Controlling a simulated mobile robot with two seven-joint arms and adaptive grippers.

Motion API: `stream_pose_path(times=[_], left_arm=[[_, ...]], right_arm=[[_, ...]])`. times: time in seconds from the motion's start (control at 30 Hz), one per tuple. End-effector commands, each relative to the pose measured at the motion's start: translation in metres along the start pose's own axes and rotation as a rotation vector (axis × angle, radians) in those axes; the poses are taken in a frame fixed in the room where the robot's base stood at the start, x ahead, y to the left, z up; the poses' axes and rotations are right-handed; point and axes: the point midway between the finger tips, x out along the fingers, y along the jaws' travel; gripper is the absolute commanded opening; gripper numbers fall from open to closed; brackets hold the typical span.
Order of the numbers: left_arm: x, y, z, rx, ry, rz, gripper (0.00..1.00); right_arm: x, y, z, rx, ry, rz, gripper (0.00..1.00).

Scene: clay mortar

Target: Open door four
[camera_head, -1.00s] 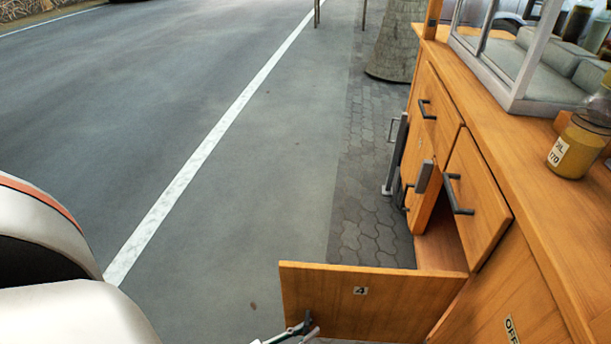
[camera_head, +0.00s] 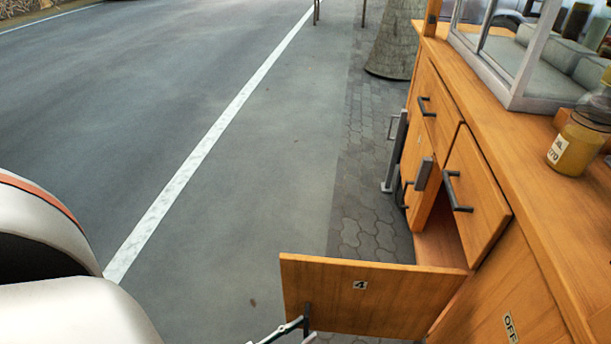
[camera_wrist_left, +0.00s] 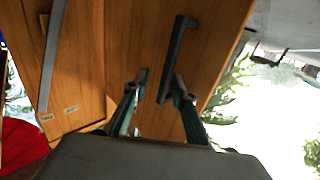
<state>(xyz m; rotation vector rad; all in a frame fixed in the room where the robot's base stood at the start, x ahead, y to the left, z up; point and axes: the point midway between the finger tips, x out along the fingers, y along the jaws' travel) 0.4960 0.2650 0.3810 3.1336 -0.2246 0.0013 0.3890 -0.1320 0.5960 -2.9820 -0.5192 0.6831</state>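Door four (camera_head: 390,299), an orange wooden panel with a "4" label, stands swung out from the cabinet, its near face toward me. The dark opening of its compartment (camera_head: 440,243) shows behind it. My left gripper (camera_head: 300,331) is at the lower part of the door's outer end, partly cut off by the picture's bottom edge. In the left wrist view its two fingers (camera_wrist_left: 160,84) are apart in front of a wooden panel with a long dark bar handle (camera_wrist_left: 176,52). The handle's lower end lies close to the right finger; I cannot tell whether they touch. My right gripper is not seen.
The cabinet's counter (camera_head: 520,130) runs along the right, with a glass case (camera_head: 515,75) and a yellow jar (camera_head: 578,143) on it. A drawer (camera_head: 478,200) with a dark handle is above the opening. Open pavement (camera_head: 270,190) lies to the left.

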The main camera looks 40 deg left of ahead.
Motion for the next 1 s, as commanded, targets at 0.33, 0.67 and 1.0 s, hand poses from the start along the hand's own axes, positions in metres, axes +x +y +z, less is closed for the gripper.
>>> stream_pose_path(times=[0.33, 0.67, 1.0], left_arm=[[-0.072, -0.001, 0.001, 0.000, -0.005, 0.000, 0.26], [-0.102, -0.001, 0.001, 0.000, -0.003, -0.001, 0.26], [-0.102, -0.001, 0.001, 0.000, -0.003, -0.001, 0.26]], right_arm=[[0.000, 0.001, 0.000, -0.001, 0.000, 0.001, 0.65], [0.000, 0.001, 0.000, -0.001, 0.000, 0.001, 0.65], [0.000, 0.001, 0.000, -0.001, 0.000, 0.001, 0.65]])
